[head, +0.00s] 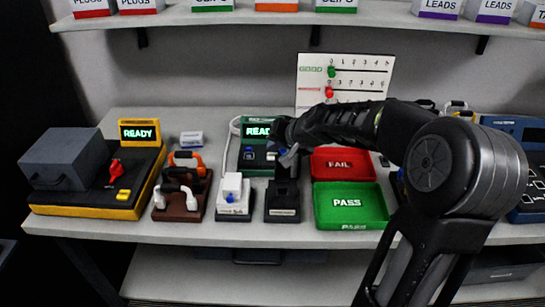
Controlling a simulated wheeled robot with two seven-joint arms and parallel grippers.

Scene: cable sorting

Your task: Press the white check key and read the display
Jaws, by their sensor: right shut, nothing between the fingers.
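The green tester (246,165) stands at the middle back of the table. Its display (257,132) is lit and shows green letters that read "READ", with the right end hidden behind my arm. A small blue-and-white key (249,153) is on its face, and a pale key (270,156) shows beside my gripper. I cannot tell for sure which one is the white check key. My right gripper (289,158) is shut and empty, pointing down at the tester's right edge. I cannot tell whether it touches anything. My left gripper is out of view.
A yellow-and-black tester (125,205) with its own READY display (140,132) stands left. Cable holders (182,204), a white plug stand (235,212) and a black stand (283,208) line the front. The red FAIL tray (343,178) and green PASS tray (349,222) lie right, under my arm.

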